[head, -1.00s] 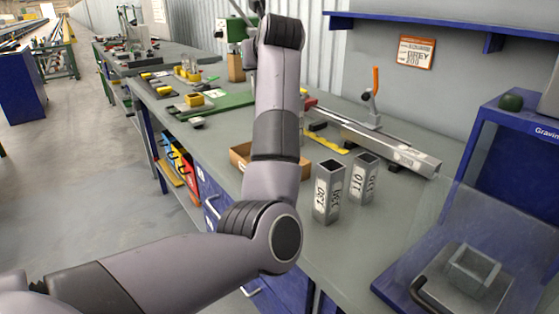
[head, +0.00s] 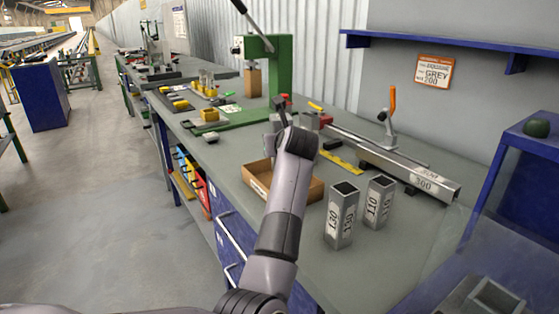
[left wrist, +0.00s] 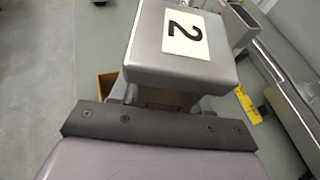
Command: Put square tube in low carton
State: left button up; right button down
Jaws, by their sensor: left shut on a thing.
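The low carton (head: 312,189) is a shallow open brown box on the bench; a corner of it (left wrist: 105,85) shows in the left wrist view. My left gripper (head: 290,118) is over the bench behind the carton, partly hidden by my forearm. A grey square-sided metal body (left wrist: 180,45) labelled "2" fills the top middle of the left wrist view. My fingertips are hidden, and the grip itself cannot be seen. Two square tubes stand upright right of the carton, one marked 130 (head: 341,217) and one marked 110 (head: 378,203). My right gripper is not in view.
A long square bar (head: 405,168) with an orange-handled clamp (head: 389,110) lies behind the tubes. A yellow rule (head: 346,163) lies near the carton. A green press (head: 268,70) stands further back. A blue-framed guard (head: 500,190) bounds the right side.

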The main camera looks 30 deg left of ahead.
pick_arm(q)
jog(key=shift+f, duration=2.2)
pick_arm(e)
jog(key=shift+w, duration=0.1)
pick_arm(q)
jog(key=shift+f, duration=0.15)
jog(key=o, duration=1.1)
jog(key=shift+o, duration=0.2)
